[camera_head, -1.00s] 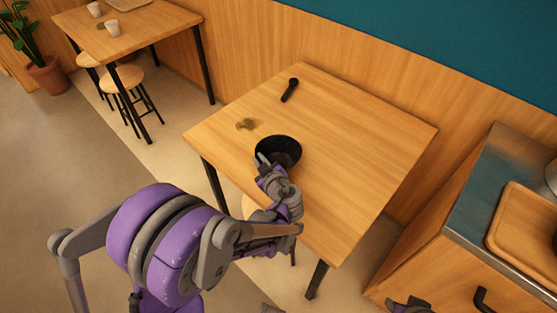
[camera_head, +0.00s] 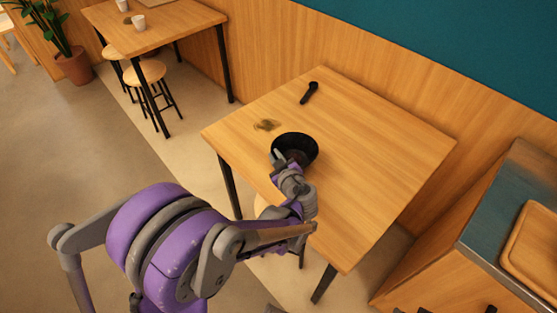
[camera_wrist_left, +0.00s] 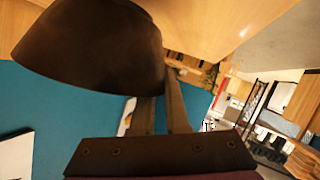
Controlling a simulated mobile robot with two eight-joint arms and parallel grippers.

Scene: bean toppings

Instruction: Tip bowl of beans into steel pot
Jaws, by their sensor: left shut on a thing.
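A black bowl (camera_head: 303,143) shows at the near left part of the wooden table (camera_head: 370,150). Its inside is dark, and I cannot make out beans in it. My left gripper (camera_head: 288,165) is shut on the bowl's near side. In the left wrist view the dark outer wall of the bowl (camera_wrist_left: 90,45) fills the upper left, with the gripper fingers (camera_wrist_left: 160,112) at its edge. I cannot tell whether the bowl touches the table. No steel pot is in view. My right gripper cannot be made out.
A dark long-handled object (camera_head: 309,93) and a small brown patch (camera_head: 266,125) are on the table beyond the bowl. A steel-topped counter (camera_head: 515,190) with a wooden tray (camera_head: 535,245) stands at the right. The table's right half is clear.

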